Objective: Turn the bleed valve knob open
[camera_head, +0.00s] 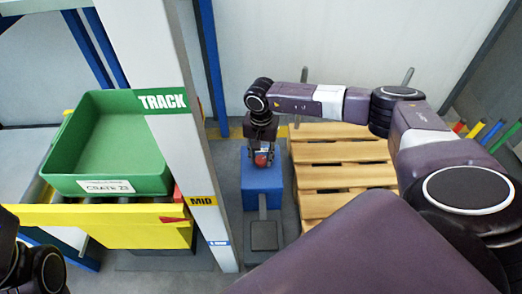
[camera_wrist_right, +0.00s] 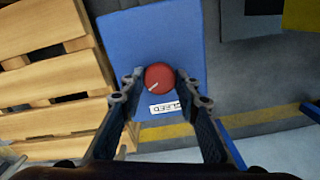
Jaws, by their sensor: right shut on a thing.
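The red bleed valve knob (camera_wrist_right: 158,76) sits on the top of a blue box (camera_wrist_right: 135,40), with a white label reading BLEED (camera_wrist_right: 168,107) beside it. A pale pointer mark on the knob runs toward the lower left in the wrist view. My right gripper (camera_wrist_right: 159,82) is shut on the knob, with one finger on each side of it. In the head view, the right gripper (camera_head: 262,155) points down over the blue box (camera_head: 262,198), and part of the knob (camera_head: 261,160) shows between its fingers. Only dark parts of my left arm show at the lower left; its gripper is out of view.
A wooden pallet (camera_head: 340,152) lies right of the blue box. A grey pillar marked TRACK and MID (camera_head: 165,70) stands to its left. Beyond the pillar, a green crate (camera_head: 108,180) rests on a yellow-sided conveyor (camera_head: 110,228). A grey pedal-like plate (camera_head: 264,236) lies in front of the box.

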